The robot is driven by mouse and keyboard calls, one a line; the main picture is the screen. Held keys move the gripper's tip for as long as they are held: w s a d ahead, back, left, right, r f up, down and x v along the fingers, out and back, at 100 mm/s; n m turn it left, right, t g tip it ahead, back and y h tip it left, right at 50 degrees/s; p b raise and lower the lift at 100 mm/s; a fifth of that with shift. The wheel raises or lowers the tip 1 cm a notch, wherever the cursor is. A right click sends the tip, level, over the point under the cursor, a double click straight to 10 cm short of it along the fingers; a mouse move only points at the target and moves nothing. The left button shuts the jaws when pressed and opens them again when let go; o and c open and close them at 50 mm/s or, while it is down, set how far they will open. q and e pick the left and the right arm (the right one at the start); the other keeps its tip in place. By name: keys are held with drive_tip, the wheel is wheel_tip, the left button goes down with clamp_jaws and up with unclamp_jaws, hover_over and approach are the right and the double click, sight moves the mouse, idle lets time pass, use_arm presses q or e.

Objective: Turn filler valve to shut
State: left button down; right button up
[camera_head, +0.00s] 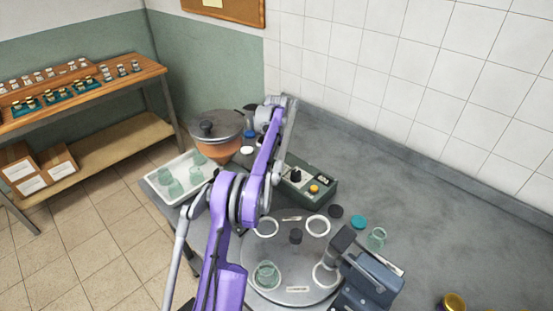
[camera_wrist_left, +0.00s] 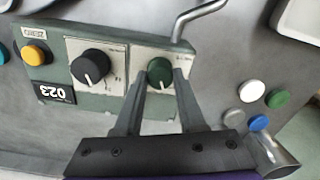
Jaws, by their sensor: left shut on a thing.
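A green-topped round knob (camera_wrist_left: 160,72) with a white pointer line sits on a pale plate of the green control box (camera_wrist_left: 107,100). The pointer faces toward the bottom of the left wrist view. The plate's lettering is too small to read. My left gripper (camera_wrist_left: 160,84) is shut on this knob, with a finger on each side. In the head view the control box (camera_head: 318,193) stands behind the turntable, and my purple arm covers its left part, hiding the gripped knob. My right gripper is not in view.
Beside the gripped knob are a black knob (camera_wrist_left: 90,68) and a yellow button (camera_wrist_left: 33,55). A bent metal pipe (camera_wrist_left: 195,15) passes close by. A copper pot (camera_head: 217,135), a tray of jars (camera_head: 165,203), and a turntable (camera_head: 290,295) surround the box. The right rear counter is clear.

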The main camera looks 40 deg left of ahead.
sight(276, 162)
use_arm(q)
drive_tip(key=shift+n, duration=1.7)
drive_tip(key=shift+f, duration=0.1)
drive_tip(key=c, duration=0.5)
unclamp_jaws()
wheel_tip(276, 162, up, 11)
